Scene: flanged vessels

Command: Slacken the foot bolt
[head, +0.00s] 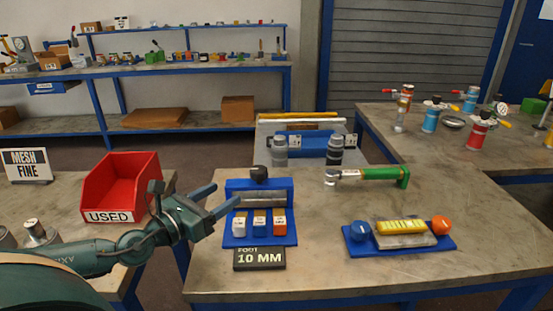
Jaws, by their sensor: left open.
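My left gripper (228,196) is open and empty, its two dark blue fingers pointing right at the left edge of a blue stand (237,236). I cannot tell whether they touch it. The stand carries three small blocks, with white, blue and orange parts, and a dark knob (259,173) at its back. A black sign (259,258) in front reads "FOOT 10 MM". A green-handled wrench (380,174) with a metal head lies farther back to the right. I cannot make out a foot bolt. My right gripper is not in view.
A blue tray (440,244) at the right holds a yellow-topped block, a blue knob and an orange knob. Two grey cylinders (335,151) stand behind. A red "USED" bin (127,184) is at the left. Several flanged vessels (481,130) stand on the back-right table. The front-right tabletop is clear.

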